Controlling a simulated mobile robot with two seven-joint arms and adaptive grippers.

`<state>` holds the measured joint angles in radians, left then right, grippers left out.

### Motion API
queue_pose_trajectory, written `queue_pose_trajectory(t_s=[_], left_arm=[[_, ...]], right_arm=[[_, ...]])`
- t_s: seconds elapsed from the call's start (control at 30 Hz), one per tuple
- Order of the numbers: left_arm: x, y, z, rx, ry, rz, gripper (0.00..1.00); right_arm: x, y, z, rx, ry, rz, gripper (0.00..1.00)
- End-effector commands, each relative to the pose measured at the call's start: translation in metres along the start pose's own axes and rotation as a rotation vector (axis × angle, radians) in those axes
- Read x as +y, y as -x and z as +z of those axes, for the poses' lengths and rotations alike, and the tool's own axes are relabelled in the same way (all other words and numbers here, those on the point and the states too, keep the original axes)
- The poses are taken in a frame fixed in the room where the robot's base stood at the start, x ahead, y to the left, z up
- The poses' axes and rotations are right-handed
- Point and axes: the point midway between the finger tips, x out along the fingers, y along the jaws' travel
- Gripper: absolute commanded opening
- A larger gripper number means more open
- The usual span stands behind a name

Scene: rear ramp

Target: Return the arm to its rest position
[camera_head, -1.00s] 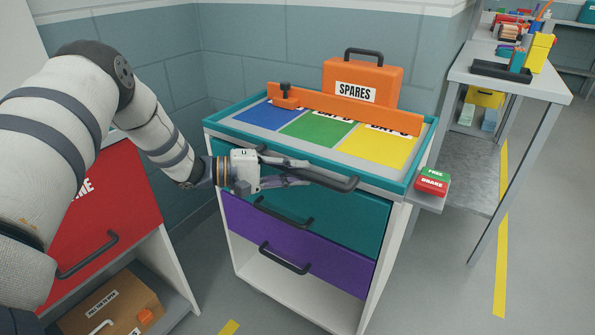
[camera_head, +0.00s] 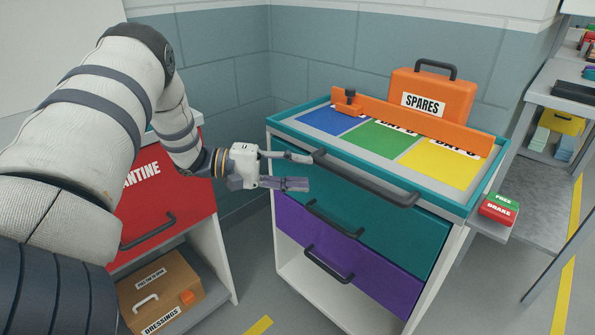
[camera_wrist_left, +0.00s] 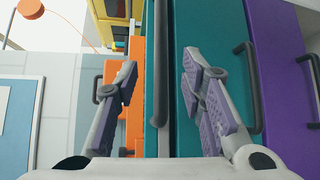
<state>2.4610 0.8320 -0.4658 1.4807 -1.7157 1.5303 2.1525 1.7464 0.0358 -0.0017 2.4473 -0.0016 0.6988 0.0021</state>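My left gripper (camera_head: 298,171) is open and empty in front of the teal-topped cart (camera_head: 460,209), left of its top dark handle (camera_head: 365,182). In the left wrist view the open fingers (camera_wrist_left: 160,105) show purple pads, with the cart's long handle (camera_wrist_left: 160,65) beyond and between them. No object is between the pads. My left arm reaches in from the left side of the head view. My right gripper is in neither view.
The cart has a teal drawer (camera_head: 385,225), a purple drawer (camera_head: 375,272) and an orange SPARES case (camera_head: 440,97) on top. A red cabinet (camera_head: 190,185) stands left, with a cardboard box (camera_head: 165,285) below. A grey workbench (camera_head: 535,190) stands right.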

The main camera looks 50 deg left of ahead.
Motion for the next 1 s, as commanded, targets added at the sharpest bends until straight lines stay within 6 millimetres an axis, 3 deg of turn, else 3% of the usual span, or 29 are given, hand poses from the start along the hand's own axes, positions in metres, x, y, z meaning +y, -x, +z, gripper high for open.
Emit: queue_pose_trajectory(t_s=[0.47, 0.57, 0.67, 0.7, 0.77, 0.8, 0.9, 1.0], left_arm=[[0.000, 0.002, 0.000, 0.002, -0.003, 0.000, 0.36], [-0.009, -0.021, 0.002, 0.060, -0.070, -0.016, 0.36], [-0.055, -0.065, 0.018, 0.199, -0.221, -0.150, 0.36], [-0.088, -0.078, 0.034, 0.242, -0.289, -0.268, 0.36], [-0.140, -0.082, 0.066, 0.256, -0.374, -0.464, 0.36], [-0.170, -0.077, 0.090, 0.236, -0.418, -0.593, 0.36], [-0.235, -0.046, 0.161, 0.103, -0.502, -0.896, 0.36], [-0.275, 0.002, 0.235, -0.107, -0.557, -1.152, 0.36]], right_arm=[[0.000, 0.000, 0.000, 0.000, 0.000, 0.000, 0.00], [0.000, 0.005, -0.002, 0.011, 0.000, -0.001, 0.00], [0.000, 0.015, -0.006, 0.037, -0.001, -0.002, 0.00], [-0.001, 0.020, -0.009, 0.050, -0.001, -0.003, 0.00], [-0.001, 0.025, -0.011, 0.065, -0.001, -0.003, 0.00], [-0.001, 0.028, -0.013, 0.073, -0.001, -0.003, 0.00], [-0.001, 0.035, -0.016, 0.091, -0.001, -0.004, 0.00], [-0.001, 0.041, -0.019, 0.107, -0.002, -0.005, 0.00]])
